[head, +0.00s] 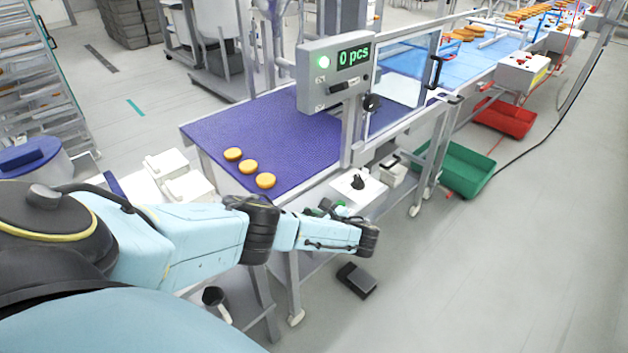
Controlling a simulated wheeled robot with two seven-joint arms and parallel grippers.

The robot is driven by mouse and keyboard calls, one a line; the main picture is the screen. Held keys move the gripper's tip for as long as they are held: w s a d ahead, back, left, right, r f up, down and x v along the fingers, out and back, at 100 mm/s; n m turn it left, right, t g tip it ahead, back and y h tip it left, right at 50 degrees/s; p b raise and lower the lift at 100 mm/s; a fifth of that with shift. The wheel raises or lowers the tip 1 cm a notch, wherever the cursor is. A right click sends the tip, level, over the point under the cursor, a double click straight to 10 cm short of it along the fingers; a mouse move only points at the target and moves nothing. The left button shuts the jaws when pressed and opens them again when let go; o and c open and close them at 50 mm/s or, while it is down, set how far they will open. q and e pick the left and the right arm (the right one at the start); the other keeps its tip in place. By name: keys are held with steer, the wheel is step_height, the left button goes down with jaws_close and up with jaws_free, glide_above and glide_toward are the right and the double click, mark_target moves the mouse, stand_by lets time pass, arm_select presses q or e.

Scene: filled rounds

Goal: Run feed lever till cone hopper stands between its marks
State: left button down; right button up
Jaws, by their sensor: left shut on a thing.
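My left arm comes in from the left and reaches past the near corner of the purple conveyor belt (290,130). My left gripper (325,209) is beside a white control box (345,201) at the belt's near side. It is shut on the feed lever, which is mostly hidden by the gripper and wrist. A black knob (358,182) on the box top stays in view beyond the gripper. I cannot pick out a cone hopper with marks for certain. My right gripper is not in view.
Several round buns, one here (248,167), lie on the belt. A counter panel (336,73) reads "0 pcs" with a green lamp. A green crate (465,169) and red crate (503,117) stand on the floor.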

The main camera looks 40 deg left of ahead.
arm_select(q)
steer(key=shift+a, duration=0.1)
steer(key=c, duration=1.4)
jaws_free()
steer(key=shift+o, duration=0.2)
steer(key=v, duration=1.3)
steer(key=shift+d+p, duration=0.2)
steer(key=shift+p, duration=0.15)
steer(key=shift+r, duration=0.1)
